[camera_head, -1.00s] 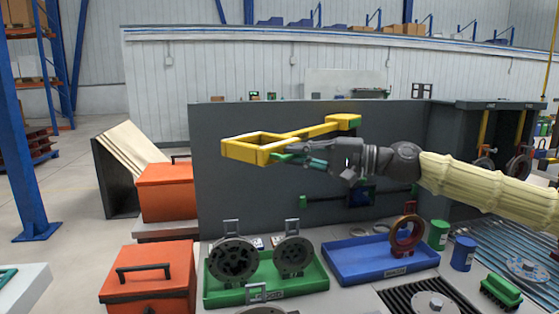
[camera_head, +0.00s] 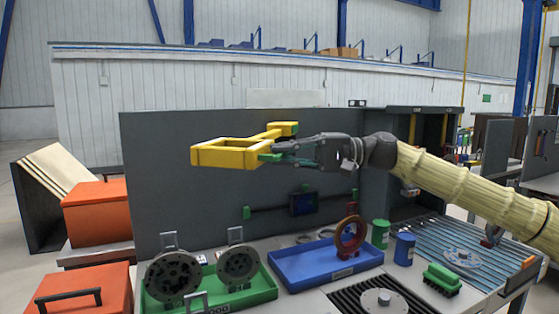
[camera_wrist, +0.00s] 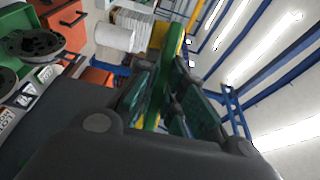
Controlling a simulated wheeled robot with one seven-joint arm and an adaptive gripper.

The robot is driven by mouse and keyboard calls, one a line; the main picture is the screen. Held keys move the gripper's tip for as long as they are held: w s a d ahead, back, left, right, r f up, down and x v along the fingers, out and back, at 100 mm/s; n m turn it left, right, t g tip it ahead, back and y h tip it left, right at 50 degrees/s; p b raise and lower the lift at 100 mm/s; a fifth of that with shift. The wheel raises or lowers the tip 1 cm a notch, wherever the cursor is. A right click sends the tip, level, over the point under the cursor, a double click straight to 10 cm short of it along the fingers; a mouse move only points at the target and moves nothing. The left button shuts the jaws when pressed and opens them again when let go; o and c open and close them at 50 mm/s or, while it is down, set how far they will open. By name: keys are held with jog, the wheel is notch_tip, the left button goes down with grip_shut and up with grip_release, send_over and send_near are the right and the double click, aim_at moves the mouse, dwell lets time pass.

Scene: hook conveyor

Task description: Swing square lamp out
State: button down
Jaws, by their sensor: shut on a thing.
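The square lamp shows as a yellow square open frame (camera_head: 225,154) on a short yellow arm that runs back to a yellow block (camera_head: 284,129) near the top edge of the dark grey panel. A green piece (camera_head: 269,157) sticks out at the frame's near right corner. My gripper (camera_head: 277,152) comes in from the right and is shut on the lamp at this green piece. In the wrist view, a green bar with yellow beside it (camera_wrist: 164,75) lies between my fingers. The exact contact is partly hidden by the fingers.
The dark grey panel (camera_head: 180,190) stands behind the lamp. Orange boxes (camera_head: 95,212) stand at left. The air left of the lamp looks clear.

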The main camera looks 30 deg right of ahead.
jog(key=shift+s+d+f, duration=0.1)
jog(key=shift+s+f, duration=0.05)
jog(key=shift+f, duration=0.05)
jog(key=c, duration=1.7)
grip_release()
jog(key=shift+d, duration=0.1)
jog(key=shift+o, duration=0.9)
jog(key=shift+s+d, duration=0.2)
jog(key=shift+d, duration=0.2)
jog(key=shift+w+a, duration=0.1)
jog(key=shift+w, duration=0.1)
jog(key=shift+r, duration=0.15)
jog(key=v, duration=1.2)
jog(key=shift+d, duration=0.25)
jog(key=shift+a, duration=0.35)
